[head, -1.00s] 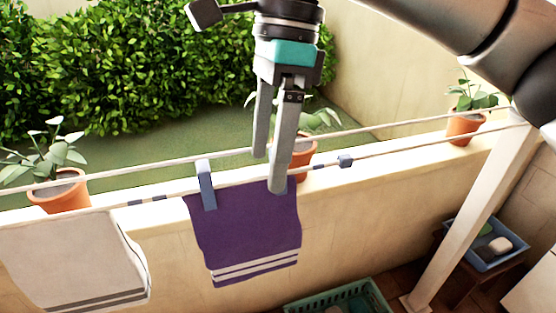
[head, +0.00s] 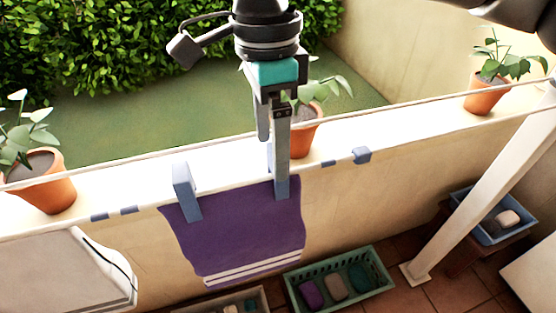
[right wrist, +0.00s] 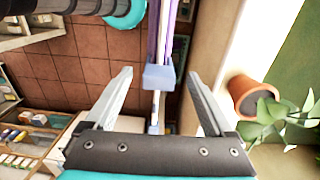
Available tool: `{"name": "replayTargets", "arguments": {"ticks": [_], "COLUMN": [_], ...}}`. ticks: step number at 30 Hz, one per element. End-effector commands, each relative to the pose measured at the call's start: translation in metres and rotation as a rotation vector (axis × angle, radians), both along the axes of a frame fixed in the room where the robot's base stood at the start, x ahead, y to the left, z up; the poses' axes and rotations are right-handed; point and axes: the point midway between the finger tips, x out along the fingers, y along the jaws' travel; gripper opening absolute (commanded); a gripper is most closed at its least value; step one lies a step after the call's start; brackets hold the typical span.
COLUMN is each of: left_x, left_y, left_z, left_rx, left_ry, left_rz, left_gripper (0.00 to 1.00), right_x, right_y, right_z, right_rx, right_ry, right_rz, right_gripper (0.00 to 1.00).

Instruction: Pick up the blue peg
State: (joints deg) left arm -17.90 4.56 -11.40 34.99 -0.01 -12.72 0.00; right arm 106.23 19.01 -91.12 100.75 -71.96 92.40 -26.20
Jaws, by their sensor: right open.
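A purple towel (head: 240,230) hangs on the line with a blue peg (head: 186,192) on its top left corner. A second blue peg (right wrist: 160,77) shows in the right wrist view at the towel's other end, between my right gripper's fingers with space on both sides. My right gripper (head: 272,168) is open, pointing down at the towel's top right corner in the head view, where its near finger mostly hides that peg. A third blue peg (head: 362,155) sits on the line further right, clear of the towel. My left gripper is not in view.
A pale wall runs behind the line with potted plants (head: 47,190) (head: 485,95) on it; another pot (head: 303,138) stands just behind my gripper. A white towel (head: 60,275) hangs at left. A green crate (head: 375,288) is on the floor below. A pale post (head: 490,185) stands at right.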

Motion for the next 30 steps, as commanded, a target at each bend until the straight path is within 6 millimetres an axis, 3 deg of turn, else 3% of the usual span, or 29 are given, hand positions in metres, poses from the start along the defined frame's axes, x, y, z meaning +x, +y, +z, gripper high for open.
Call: {"name": "replayTargets", "arguments": {"ticks": [9, 17, 25, 30], "left_x": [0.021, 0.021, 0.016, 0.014], "left_y": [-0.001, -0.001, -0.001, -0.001], "left_z": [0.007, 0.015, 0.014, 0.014], "left_rx": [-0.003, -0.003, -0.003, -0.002], "left_ry": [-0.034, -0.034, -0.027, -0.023], "left_rz": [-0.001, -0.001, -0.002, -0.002], "left_gripper": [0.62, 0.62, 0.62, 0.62], "right_x": [-0.001, -0.002, -0.002, -0.002], "right_y": [-0.005, -0.01, -0.01, -0.01], "right_z": [-0.026, -0.061, -0.066, -0.066], "right_rx": [-0.001, 0.0, 0.001, 0.001], "right_ry": [0.003, 0.002, -0.001, -0.001], "right_rz": [-0.002, -0.002, -0.002, -0.002], "right_gripper": [0.88, 0.88, 0.88, 0.71]}}
